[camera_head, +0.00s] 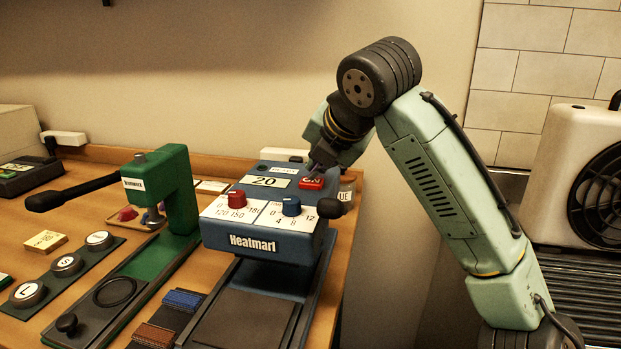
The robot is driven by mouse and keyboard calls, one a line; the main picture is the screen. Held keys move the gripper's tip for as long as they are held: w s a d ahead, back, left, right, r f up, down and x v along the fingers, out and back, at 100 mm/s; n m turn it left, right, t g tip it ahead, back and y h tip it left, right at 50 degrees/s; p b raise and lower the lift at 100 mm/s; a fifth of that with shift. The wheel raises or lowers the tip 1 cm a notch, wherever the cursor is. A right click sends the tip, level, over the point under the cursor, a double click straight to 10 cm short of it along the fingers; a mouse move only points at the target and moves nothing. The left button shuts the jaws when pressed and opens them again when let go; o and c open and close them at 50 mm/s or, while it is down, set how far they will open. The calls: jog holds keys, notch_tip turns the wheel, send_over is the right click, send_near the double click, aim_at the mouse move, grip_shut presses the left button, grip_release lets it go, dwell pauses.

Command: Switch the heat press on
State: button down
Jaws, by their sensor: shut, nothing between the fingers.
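The blue heat press (268,248) labelled Heatmart stands at the right end of the wooden table. On its top are a display (265,181) reading 20, a red knob (237,199) at the left, a blue knob (291,206) at the right, and a red switch (311,182) marked ON at the back right. My gripper (317,165) points down at the red switch, its tips at or just above the switch's back edge. It is shut and holds nothing. Whether the tips touch the switch, I cannot tell. The arm hides the area just behind it.
A green press (176,196) with a black lever stands to the left, beside round L, M and S pieces (67,264). Red and blue blocks (184,299) lie in front. A white fan unit (572,165) stands far right. The wall is close behind.

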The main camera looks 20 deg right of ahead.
aim_at(316, 180)
jog(key=shift+r, duration=0.1)
jog(key=shift+r+p, duration=0.85)
jog(key=shift+p, duration=0.1)
notch_tip(316, 180, up, 6)
jog(key=p, duration=0.5)
jog(key=shift+p, duration=0.3)
